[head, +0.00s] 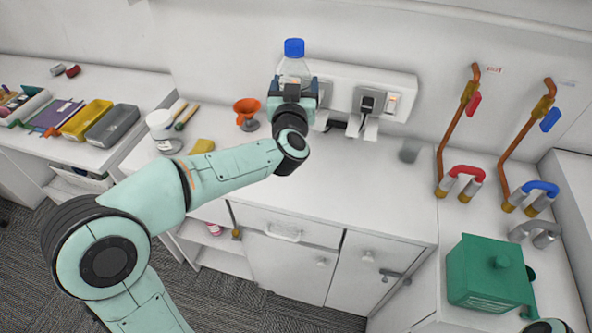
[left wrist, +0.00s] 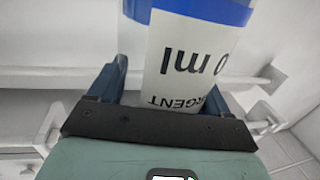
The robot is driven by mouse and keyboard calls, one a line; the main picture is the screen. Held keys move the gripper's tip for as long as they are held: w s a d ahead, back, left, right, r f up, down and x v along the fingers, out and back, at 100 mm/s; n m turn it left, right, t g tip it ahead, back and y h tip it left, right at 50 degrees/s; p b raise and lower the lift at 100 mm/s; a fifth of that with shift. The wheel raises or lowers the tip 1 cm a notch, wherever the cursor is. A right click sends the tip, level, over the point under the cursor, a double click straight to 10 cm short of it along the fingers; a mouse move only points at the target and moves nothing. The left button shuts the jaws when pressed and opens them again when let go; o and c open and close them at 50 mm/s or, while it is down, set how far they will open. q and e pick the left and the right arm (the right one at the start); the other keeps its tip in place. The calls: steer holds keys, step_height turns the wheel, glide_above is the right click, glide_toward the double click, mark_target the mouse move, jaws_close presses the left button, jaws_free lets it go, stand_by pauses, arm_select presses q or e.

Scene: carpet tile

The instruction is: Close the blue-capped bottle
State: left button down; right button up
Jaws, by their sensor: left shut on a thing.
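The clear bottle (head: 295,70) stands upright in my left gripper (head: 292,88), in front of the back wall of the counter. Its blue cap (head: 294,48) sits on the top; I cannot tell how tightly. My left gripper is shut on the bottle's body below the cap. In the left wrist view the bottle's white label (left wrist: 187,62) shows between the two blue fingers, with a blue band (left wrist: 205,10) above it. The bottle's base is hidden behind the gripper. My right gripper is not in view; only a bit of my right arm shows at the bottom right.
A wall socket panel (head: 345,88) is right behind the bottle. Copper taps (head: 459,125) and a green box (head: 487,275) are at the right. The middle counter (head: 350,185) is clear.

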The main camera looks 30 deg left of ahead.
arm_select(q)
steer(key=shift+r, duration=0.15)
step_height(320, 180, down, 16)
steer(key=b, duration=0.2)
steer(key=shift+b, duration=0.35)
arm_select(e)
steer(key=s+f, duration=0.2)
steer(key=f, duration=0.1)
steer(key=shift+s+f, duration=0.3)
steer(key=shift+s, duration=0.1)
arm_select(q)
steer(key=shift+f, duration=2.05)
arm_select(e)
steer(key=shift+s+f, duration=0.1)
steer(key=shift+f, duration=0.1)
